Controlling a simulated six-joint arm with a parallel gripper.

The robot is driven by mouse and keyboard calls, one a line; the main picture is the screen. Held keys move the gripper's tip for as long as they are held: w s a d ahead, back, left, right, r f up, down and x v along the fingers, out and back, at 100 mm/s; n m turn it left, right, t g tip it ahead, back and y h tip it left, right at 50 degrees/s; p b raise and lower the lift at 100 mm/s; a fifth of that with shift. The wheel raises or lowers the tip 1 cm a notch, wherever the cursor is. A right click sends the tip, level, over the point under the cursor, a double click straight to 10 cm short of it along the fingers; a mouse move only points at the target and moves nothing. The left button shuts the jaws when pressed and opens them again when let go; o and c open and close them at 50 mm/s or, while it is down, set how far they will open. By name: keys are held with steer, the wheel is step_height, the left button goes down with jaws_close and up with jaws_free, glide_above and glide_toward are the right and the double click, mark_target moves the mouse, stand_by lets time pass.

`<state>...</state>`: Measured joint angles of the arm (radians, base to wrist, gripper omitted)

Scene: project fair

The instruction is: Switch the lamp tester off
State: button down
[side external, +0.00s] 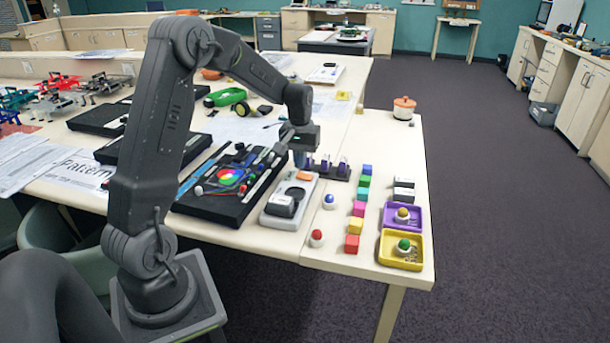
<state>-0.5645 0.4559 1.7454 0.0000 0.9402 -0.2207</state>
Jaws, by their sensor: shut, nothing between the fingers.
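A light grey unit that looks like the lamp tester (271,214) lies near the table's front edge in the side view. My gripper (302,160) is shut and empty, pointing down over the unit's far end, close to the orange part. I cannot tell whether it touches.
A black board with a colour wheel (228,177) lies left of the unit. To the right are coloured blocks (356,225), balls on white stands (317,238), a purple tray (388,222) and a yellow tray (386,258).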

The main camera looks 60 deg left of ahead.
mark_target(301, 175)
steer(key=shift+f, duration=1.25)
stand_by(0.8)
steer(key=shift+r, duration=3.55)
steer(key=shift+d+r, duration=0.2)
steer(key=shift+d, duration=0.1)
steer(key=s+d+r+m+t, duration=0.25)
steer(key=s+d+r, duration=0.3)
steer(key=d, duration=0.35)
steer(key=s+d+r+m+t, duration=0.1)
steer(key=s+d+r+m, duration=0.4)
steer(key=d, duration=0.5)
steer(key=s+d+f+m+t, duration=0.1)
steer(key=s+d, duration=0.3)
steer(key=s, duration=0.5)
steer(key=shift+d+f+t, duration=0.4)
steer(key=shift+f+t, duration=0.1)
steer(key=shift+t, duration=0.05)
